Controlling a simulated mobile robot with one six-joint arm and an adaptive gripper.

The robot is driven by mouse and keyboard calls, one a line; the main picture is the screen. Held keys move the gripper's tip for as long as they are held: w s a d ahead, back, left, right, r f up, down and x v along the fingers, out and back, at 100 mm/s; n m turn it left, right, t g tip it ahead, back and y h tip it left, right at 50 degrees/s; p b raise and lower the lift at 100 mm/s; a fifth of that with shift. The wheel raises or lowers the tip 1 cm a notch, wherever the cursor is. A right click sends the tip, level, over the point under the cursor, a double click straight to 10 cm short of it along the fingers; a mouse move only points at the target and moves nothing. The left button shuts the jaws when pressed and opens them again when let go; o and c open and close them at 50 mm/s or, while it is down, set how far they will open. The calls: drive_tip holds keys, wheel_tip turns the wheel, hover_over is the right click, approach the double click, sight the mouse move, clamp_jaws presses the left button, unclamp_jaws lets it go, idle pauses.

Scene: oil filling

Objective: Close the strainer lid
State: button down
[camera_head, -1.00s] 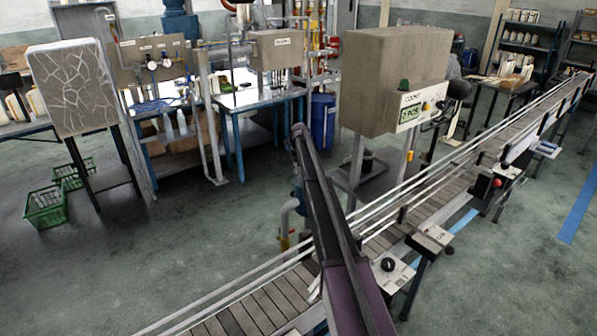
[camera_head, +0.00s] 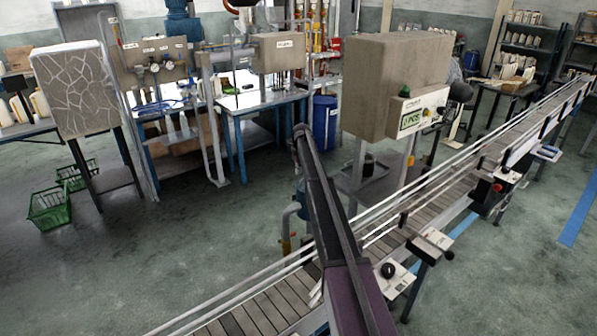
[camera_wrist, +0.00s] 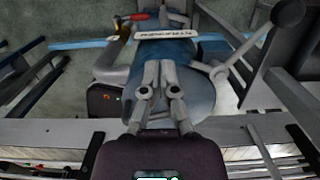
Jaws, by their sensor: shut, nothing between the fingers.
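The strainer shows in the wrist view as a blue body (camera_wrist: 172,50) with a white label plate (camera_wrist: 165,33) on it. A grey rounded plate (camera_wrist: 203,95), which looks like its lid, is beside and behind my fingers; whether it is open or closed I cannot tell. My gripper (camera_wrist: 159,66) is shut and empty, with its fingertips in front of the blue body. I cannot tell whether they touch it. In the head view my arm hides most of the strainer and the whole gripper; a blue part (camera_head: 301,200) shows beside the arm.
A grey lever with a black knob (camera_wrist: 287,12) reaches across the right of the wrist view. The slatted conveyor (camera_head: 252,313) with rails runs beneath my arm. A grey control cabinet (camera_head: 398,85) stands to the right.

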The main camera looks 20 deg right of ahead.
drive_tip(key=w+a+r+p, duration=0.2)
drive_tip(key=w+r+p, duration=0.4)
drive_tip(key=r+p, duration=0.2)
drive_tip(key=shift+w+a+r, duration=0.2)
drive_tip(key=shift+w+r, duration=0.1)
drive_tip(key=shift+r, duration=0.25)
idle(0.3)
drive_tip(key=s+a+n, duration=0.5)
drive_tip(key=s+n, duration=0.6)
drive_tip(key=s, duration=0.8)
drive_tip(key=s+a+n, duration=0.5)
drive_tip(key=s+n, duration=0.5)
drive_tip(key=s, duration=0.9)
drive_tip(key=s+a+n, duration=0.5)
drive_tip(key=s+n, duration=0.6)
drive_tip(key=s, duration=0.9)
wheel_tip(320, 180, down, 8)
drive_tip(key=s+g+b, duration=0.1)
drive_tip(key=s+b, duration=0.1)
drive_tip(key=b, duration=0.5)
drive_tip(key=shift+a+r, duration=0.1)
drive_tip(key=shift+a, duration=0.05)
